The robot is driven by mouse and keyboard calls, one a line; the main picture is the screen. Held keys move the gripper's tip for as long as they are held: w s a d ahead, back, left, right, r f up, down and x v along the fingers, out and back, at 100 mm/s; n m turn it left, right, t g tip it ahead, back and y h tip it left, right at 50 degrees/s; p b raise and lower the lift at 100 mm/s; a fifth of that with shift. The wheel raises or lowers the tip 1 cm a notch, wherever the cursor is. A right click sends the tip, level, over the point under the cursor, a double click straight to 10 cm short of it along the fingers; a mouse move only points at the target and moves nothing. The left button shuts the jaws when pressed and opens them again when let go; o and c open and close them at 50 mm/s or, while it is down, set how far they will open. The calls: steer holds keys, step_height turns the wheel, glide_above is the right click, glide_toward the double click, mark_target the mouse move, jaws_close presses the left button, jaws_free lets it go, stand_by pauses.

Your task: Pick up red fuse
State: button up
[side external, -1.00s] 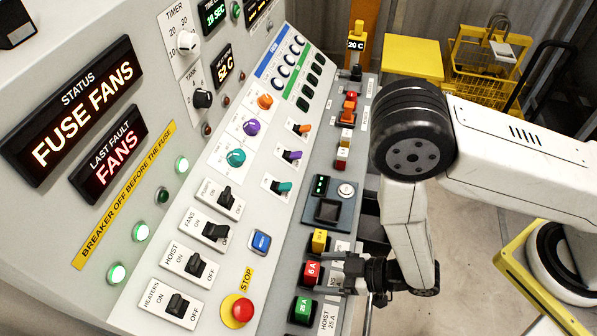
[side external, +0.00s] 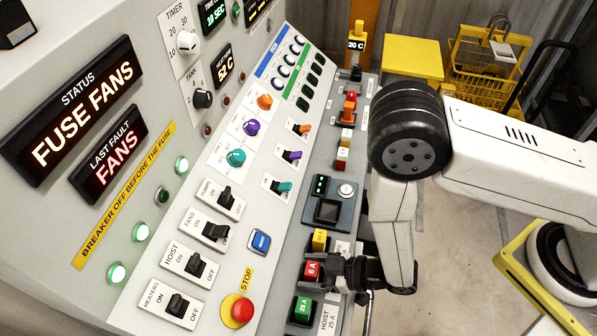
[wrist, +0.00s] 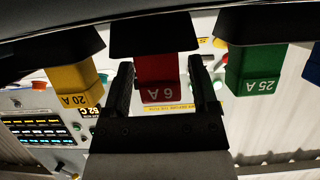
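The red fuse (side external: 312,270), marked 6 A, sits in its holder on the lower ledge of the panel, between a yellow fuse (side external: 320,239) and a green fuse (side external: 303,308). In the wrist view the red fuse (wrist: 156,72) hangs between the two dark fingers of my gripper (wrist: 160,64). The fingers are apart, one on each side, with a visible gap on the right. On the left I cannot tell if it touches. In the side view my gripper (side external: 334,268) is at the right side of the red fuse.
The yellow 20 A fuse (wrist: 75,82) and green 25 A fuse (wrist: 255,68) flank my fingers closely. The red stop button (side external: 242,310) and switches, including the fans switch (side external: 215,231), are on the panel to the left. The status display (side external: 72,108) reads FUSE FANS.

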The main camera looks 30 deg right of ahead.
mark_target(312, 268)
jaws_close()
steer(key=shift+r, duration=0.2)
steer(key=shift+r, duration=4.8)
